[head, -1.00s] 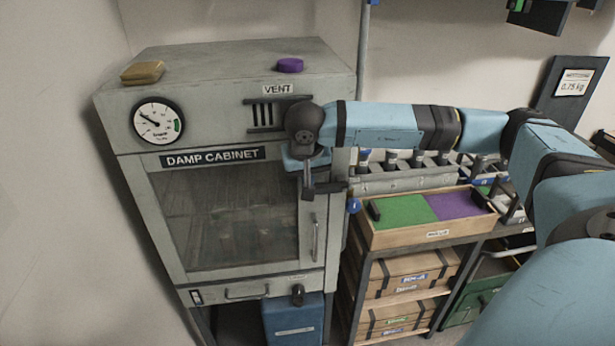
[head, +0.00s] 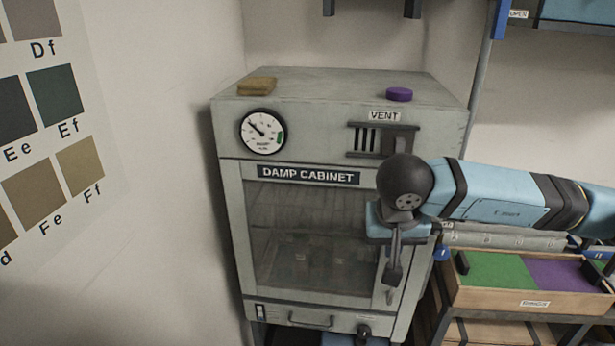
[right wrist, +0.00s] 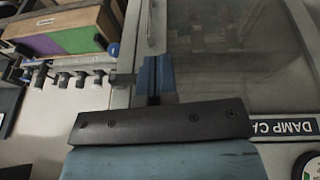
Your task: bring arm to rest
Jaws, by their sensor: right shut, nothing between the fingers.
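My right gripper (head: 393,272) hangs in front of the right side of the damp cabinet (head: 228,140), its fingers pointing down near the door handle (head: 389,297). It is shut and empty. Its blue fingers show in the right wrist view (right wrist: 155,78), with the door handle (right wrist: 151,25) just beyond them. I cannot tell whether they touch it. The right arm (head: 500,197) reaches in from the right and covers part of the cabinet's front. The cabinet door (head: 310,235) looks shut. My left gripper is not in view.
A yellowish block (head: 257,86) and a purple disc (head: 399,94) lie on the cabinet. A wooden tray (head: 520,302) with green and purple sections stands on a shelf to the right. A colour chart (head: 50,130) is on the left wall. Space before the cabinet's left side is clear.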

